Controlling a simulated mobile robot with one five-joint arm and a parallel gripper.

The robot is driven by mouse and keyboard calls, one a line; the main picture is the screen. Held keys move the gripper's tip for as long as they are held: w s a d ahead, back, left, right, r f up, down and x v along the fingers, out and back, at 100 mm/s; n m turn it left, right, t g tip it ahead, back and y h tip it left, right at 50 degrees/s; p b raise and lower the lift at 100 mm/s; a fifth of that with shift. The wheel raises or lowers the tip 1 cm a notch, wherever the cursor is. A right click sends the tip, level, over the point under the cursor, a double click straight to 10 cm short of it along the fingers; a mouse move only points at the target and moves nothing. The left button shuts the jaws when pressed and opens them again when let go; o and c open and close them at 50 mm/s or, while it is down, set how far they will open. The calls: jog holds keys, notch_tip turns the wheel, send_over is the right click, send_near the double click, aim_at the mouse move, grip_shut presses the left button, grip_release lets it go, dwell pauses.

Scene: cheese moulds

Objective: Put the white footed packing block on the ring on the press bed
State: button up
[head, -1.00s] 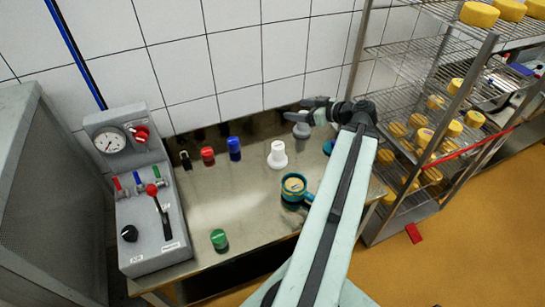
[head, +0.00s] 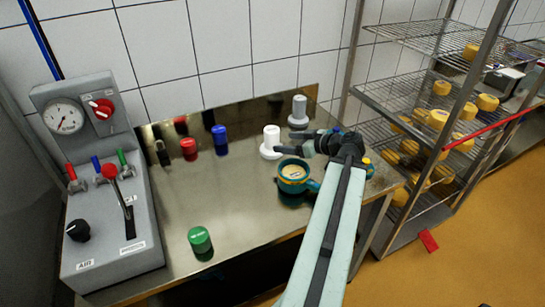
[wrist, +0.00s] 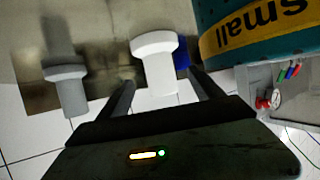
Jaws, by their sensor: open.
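The white footed packing block (head: 271,142) stands upright on the steel bed, its wide foot down. In the wrist view the block (wrist: 157,62) is between the lines of my two fingers. My gripper (head: 284,142) is open, its fingers pointing at the block from the right; I cannot tell whether they touch it. The teal ring (head: 292,187), with a yellow band and a handle, stands just in front of the block, with a pale disc (head: 292,171) inside its top. Its side, marked "Small" (wrist: 262,28), fills the wrist view's upper right.
A grey footed block (head: 298,111) stands behind my gripper. Blue (head: 220,141), red (head: 189,150) and green (head: 200,240) cylinders stand to the left. The control box (head: 108,200) edges the bed; a cheese rack (head: 400,110) is at right. The bed's middle is clear.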

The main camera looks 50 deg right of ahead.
aim_at(278, 139)
jog(key=shift+r+b+x, duration=0.15)
jog(key=shift+b+x, duration=0.45)
jog(key=shift+x, duration=1.35)
jog(key=shift+r+b+x, duration=0.1)
jog(key=shift+b+x, duration=0.45)
jog(key=shift+x, duration=1.4)
jog(key=shift+r, duration=0.1)
jog(key=shift+c, duration=0.4)
grip_shut()
notch_tip(278, 139, up, 10)
jog(key=p, duration=1)
jog(key=shift+r, duration=0.15)
jog(key=shift+d, duration=0.1)
